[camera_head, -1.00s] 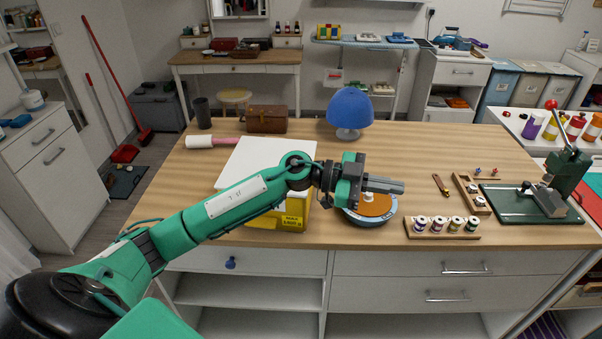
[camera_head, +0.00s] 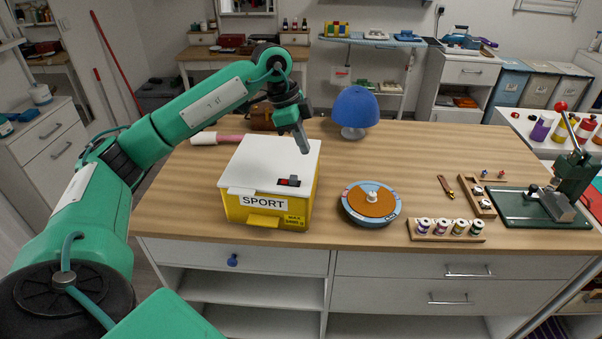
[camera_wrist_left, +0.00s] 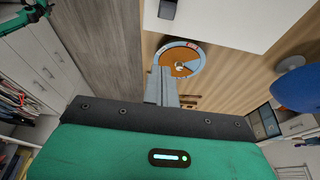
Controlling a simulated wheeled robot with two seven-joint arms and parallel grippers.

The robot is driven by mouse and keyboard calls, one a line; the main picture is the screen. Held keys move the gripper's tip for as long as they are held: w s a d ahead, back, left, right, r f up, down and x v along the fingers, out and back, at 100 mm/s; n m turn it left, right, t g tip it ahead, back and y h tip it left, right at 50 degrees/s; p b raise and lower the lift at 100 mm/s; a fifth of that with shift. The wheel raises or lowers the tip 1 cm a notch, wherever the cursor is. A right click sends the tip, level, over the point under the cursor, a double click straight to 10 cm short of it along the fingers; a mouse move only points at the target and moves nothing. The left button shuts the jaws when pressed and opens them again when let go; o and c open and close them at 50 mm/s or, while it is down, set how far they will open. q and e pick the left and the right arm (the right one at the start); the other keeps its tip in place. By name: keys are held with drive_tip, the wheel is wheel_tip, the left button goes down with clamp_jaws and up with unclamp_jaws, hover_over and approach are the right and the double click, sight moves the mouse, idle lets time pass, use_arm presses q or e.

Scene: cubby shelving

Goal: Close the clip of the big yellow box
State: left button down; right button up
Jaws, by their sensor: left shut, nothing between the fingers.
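The big yellow box (camera_head: 265,208) stands near the table's front edge, with a "SPORT" label and its white lid (camera_head: 265,160) down on top. A black-and-red piece (camera_head: 289,181) lies at the lid's front right edge. A yellow flap (camera_head: 264,221) juts out low on the box's front; I cannot tell which part is the clip. The lid also shows in the left wrist view (camera_wrist_left: 225,18). My left gripper (camera_head: 303,148) is shut and empty, pointing down above the lid's back right corner, apart from it. Its fingers show in the left wrist view (camera_wrist_left: 162,86). My right gripper is out of view.
A round turntable (camera_head: 371,203) sits right of the box, and a rack of spools (camera_head: 446,229) further right. A blue lamp (camera_head: 353,108) stands behind. A brown chest (camera_head: 260,117) and a white roller (camera_head: 204,138) are at the back left.

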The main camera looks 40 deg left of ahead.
sight(304, 184)
use_arm(q)
wheel_tip(304, 184, down, 9)
drive_tip(key=p, duration=0.4)
drive_tip(key=shift+f, duration=0.15)
drive_tip(key=shift+s+a, duration=0.25)
drive_tip(key=shift+a, duration=0.05)
drive_tip(key=shift+w+f, duration=0.1)
